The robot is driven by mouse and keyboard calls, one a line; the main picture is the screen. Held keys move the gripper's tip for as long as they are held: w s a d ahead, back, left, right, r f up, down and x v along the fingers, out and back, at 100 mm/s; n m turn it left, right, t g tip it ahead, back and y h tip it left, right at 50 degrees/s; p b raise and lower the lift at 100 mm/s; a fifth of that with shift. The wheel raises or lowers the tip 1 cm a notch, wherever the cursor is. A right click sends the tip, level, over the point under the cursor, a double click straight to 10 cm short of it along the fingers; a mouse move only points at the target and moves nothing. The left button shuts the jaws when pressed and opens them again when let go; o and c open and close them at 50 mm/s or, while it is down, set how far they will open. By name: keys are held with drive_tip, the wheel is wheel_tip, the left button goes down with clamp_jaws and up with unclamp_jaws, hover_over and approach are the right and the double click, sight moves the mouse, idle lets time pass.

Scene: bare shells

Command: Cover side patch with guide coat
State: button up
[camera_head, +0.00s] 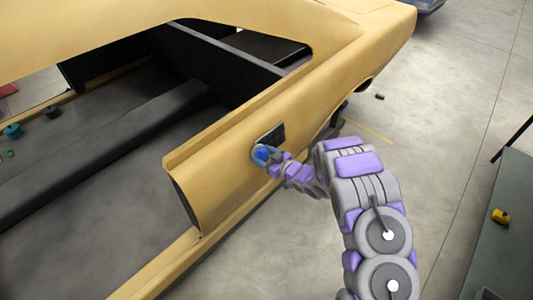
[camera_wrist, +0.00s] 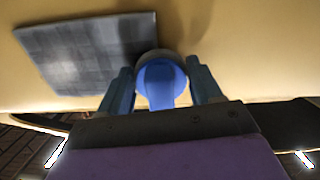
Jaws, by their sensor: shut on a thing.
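The side patch (camera_head: 275,134) is a dark grey rectangle on the yellow car shell's side panel. It fills the upper left of the wrist view (camera_wrist: 80,52) and looks dark with faint uneven, lighter streaks. My gripper (camera_head: 268,158) is shut on a blue round-ended applicator (camera_wrist: 161,82), which has a grey pad at its far end. In the wrist view the two fingers of my gripper (camera_wrist: 160,88) stand either side of the blue handle. The pad is at the patch's right edge in that view; whether it touches the panel I cannot tell.
The yellow car shell (camera_head: 220,185) has an open side and a bare dark interior. Small green and teal items (camera_head: 13,131) lie inside at left. A dark green surface (camera_head: 510,210) at right holds a small yellow object (camera_head: 500,216).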

sight(267, 157)
drive_tip(key=shift+d, duration=0.1)
drive_tip(key=shift+v, duration=2.95)
drive_tip(key=shift+s, duration=0.1)
drive_tip(key=shift+b+v, duration=0.3)
drive_tip(key=shift+v, duration=1.15)
